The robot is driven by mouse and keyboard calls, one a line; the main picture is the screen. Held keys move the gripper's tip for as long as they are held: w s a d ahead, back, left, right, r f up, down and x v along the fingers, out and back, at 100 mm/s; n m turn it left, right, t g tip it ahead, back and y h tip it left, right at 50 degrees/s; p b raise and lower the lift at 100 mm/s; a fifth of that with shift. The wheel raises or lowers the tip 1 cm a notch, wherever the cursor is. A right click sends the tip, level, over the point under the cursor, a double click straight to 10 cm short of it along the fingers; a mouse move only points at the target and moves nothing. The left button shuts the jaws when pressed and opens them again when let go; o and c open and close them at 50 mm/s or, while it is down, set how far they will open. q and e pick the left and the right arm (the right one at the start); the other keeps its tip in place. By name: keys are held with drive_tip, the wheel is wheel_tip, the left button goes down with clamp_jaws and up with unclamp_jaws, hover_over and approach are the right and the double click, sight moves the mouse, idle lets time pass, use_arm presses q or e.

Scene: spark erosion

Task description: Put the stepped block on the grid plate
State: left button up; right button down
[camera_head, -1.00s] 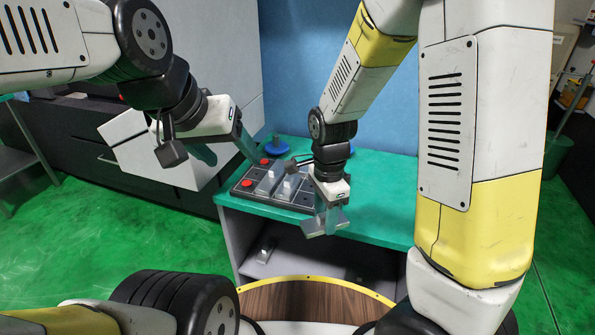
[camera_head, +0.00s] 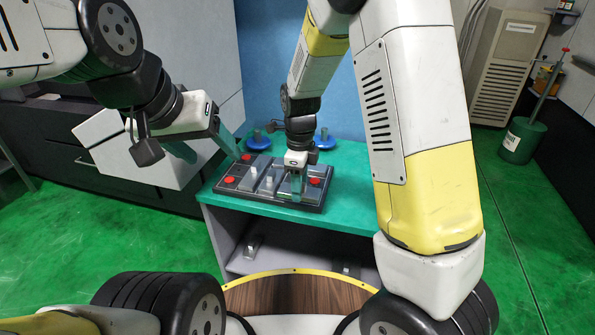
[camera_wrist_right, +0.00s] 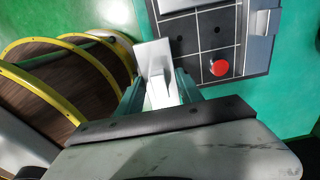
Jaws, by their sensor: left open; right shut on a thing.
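The stepped block (camera_wrist_right: 154,58) is pale grey and sits between the teal fingers of my right gripper (camera_wrist_right: 160,88), which is shut on it. In the head view the right gripper (camera_head: 297,182) hangs at the front right part of the grid plate; the block is mostly hidden there. The dark grid plate (camera_head: 310,195) lies on the green table and shows in the wrist view (camera_wrist_right: 206,35), where the block is beside its left edge. I cannot tell the block's height above it. My left gripper (camera_head: 210,148) is open and empty, left of the plate.
Red knobs (camera_head: 229,179) and grey metal pieces (camera_head: 270,182) stand on the plate. Two blue-based items (camera_head: 325,141) are behind it. The green table top (camera_head: 350,205) is clear to the right. A lower shelf (camera_head: 290,250) holds small grey pieces.

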drive_tip(key=w, duration=0.4)
drive_tip(key=shift+w+f, duration=0.25)
drive_tip(key=shift+w, duration=0.05)
drive_tip(key=shift+f, duration=1.7)
drive_tip(key=shift+f, duration=0.2)
drive_tip(key=c, duration=0.8)
unclamp_jaws()
drive_tip(key=shift+o, duration=0.2)
